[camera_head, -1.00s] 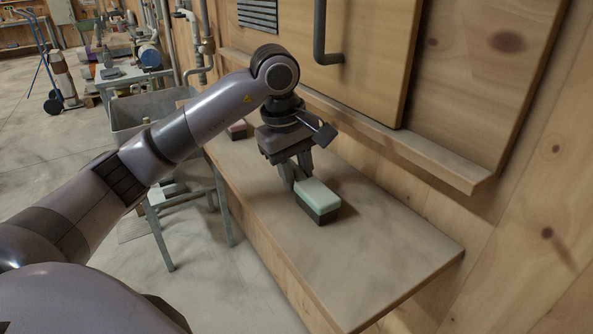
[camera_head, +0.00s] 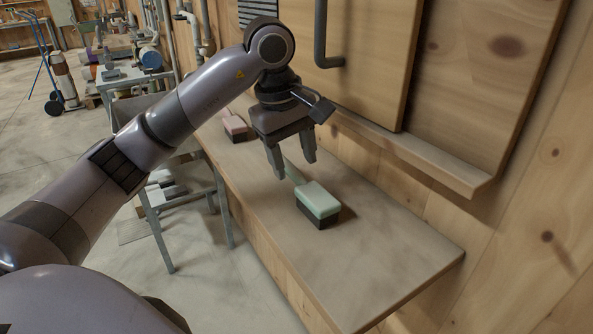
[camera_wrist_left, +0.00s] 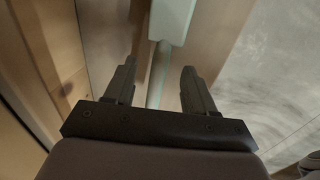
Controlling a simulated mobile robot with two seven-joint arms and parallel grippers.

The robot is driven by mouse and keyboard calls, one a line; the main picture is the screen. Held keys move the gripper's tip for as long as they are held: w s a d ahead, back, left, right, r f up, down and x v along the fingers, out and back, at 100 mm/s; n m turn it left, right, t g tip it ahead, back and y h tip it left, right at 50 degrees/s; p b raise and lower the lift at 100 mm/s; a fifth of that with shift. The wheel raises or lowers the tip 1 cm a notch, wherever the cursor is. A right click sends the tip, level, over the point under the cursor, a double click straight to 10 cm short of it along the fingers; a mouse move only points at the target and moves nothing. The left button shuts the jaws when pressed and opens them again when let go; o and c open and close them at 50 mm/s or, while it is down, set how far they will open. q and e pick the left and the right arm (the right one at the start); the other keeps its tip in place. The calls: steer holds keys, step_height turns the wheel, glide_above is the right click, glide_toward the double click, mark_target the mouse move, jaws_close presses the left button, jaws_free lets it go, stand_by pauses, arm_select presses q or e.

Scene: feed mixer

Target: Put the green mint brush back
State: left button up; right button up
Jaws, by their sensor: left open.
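The green mint brush (camera_head: 318,200) lies on the wooden shelf, dark bristles down, its thin handle pointing back toward the wall end under my gripper. My left gripper (camera_head: 294,170) is open and empty, above the handle and apart from it. In the left wrist view the brush (camera_wrist_left: 172,20) shows at the top, with its handle running down between the two open fingers (camera_wrist_left: 160,80). My right gripper is not in view.
The wooden shelf (camera_head: 390,255) is bare in front of the brush. A pink brush (camera_head: 236,127) lies farther back on it. A wooden panel with a dark handle (camera_head: 321,45) and a ledge (camera_head: 440,168) borders the right. A grey sink (camera_head: 135,107) stands behind left.

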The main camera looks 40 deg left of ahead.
arm_select(q)
step_height(320, 180, up, 8)
steer(key=s+p, duration=0.1)
steer(key=p, duration=0.1)
steer(key=shift+s+a+f, duration=0.15)
steer(key=shift+s+a, duration=0.1)
steer(key=shift+a, duration=0.05)
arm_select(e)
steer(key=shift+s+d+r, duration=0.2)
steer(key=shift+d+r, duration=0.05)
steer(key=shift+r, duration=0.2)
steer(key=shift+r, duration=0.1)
